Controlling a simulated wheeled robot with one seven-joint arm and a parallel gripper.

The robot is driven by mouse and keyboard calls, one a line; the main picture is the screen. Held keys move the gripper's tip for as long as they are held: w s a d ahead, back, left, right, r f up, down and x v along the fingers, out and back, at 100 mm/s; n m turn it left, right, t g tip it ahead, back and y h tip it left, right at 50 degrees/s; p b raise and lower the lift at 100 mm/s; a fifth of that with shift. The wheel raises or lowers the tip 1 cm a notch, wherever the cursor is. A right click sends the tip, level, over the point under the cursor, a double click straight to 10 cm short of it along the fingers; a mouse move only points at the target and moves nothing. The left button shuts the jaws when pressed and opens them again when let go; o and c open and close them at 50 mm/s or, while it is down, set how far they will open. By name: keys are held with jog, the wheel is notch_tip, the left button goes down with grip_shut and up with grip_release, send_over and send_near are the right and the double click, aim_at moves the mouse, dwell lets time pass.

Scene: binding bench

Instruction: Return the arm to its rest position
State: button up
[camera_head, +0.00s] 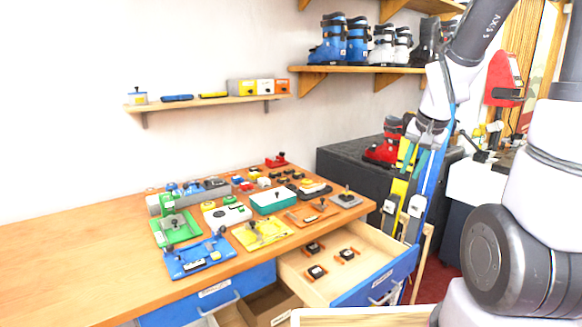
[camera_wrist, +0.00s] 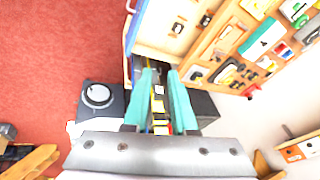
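My gripper (camera_head: 414,160) hangs from my raised arm at the right of the head view, with its teal fingers pointing down. It is to the right of the open drawer (camera_head: 310,280) and above its level. In the wrist view my gripper (camera_wrist: 161,72) shows two teal fingers apart, with nothing held between them. Yellow and dark things show beyond the gap. The skis (camera_head: 396,200), yellow and blue, stand behind the fingers in the head view; I cannot tell how far apart they are.
The wooden bench (camera_head: 90,265) holds several coloured jigs and small parts. The open drawer holds several small dark-and-orange pieces. A black cabinet (camera_head: 345,165) with red boots (camera_head: 383,150) stands behind my gripper. Shelves with boots (camera_head: 345,40) hang above. Red floor (camera_wrist: 50,50) is clear at the left of the wrist view.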

jog(key=s+a+r+n+t+y, duration=0.1)
jog(key=s+a+r, duration=0.1)
jog(key=s+r, duration=0.4)
jog(key=s+a+r+n+t, duration=0.1)
jog(key=s+a+r, duration=0.2)
jog(key=s+r, duration=0.4)
notch_tip(320, 180, up, 3)
jog(key=shift+a+r+n+t+y, duration=0.2)
jog(key=shift+n+t+y, duration=0.2)
